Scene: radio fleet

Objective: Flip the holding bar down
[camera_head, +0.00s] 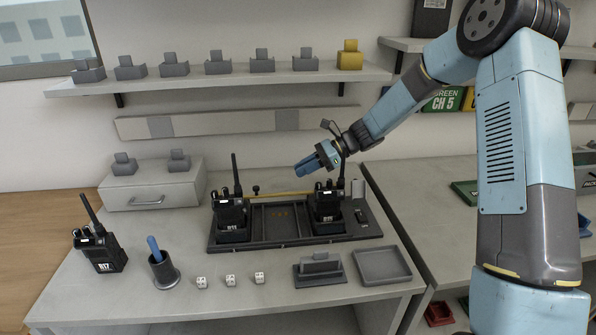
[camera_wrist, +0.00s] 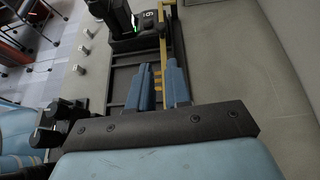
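The holding bar (camera_head: 285,193) is a thin yellow bar along the back edge of the dark charging tray (camera_head: 282,243). It also shows in the wrist view (camera_wrist: 163,42), running away from between my fingers. Two black radios stand in the tray, a left one (camera_head: 231,213) and a right one (camera_head: 327,204). My gripper (camera_head: 306,167) is above the back of the tray, near the right radio. In the wrist view my blue fingers (camera_wrist: 161,82) are apart, with yellow showing between them. I cannot tell whether they touch the bar.
A third radio (camera_head: 99,248), a cup with a blue-handled tool (camera_head: 163,270), several white dice (camera_head: 231,281), a grey stand (camera_head: 319,270) and an empty grey tray (camera_head: 382,265) sit around the charging tray. A drawer box (camera_head: 152,190) is behind left. A shelf (camera_head: 220,80) hangs above.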

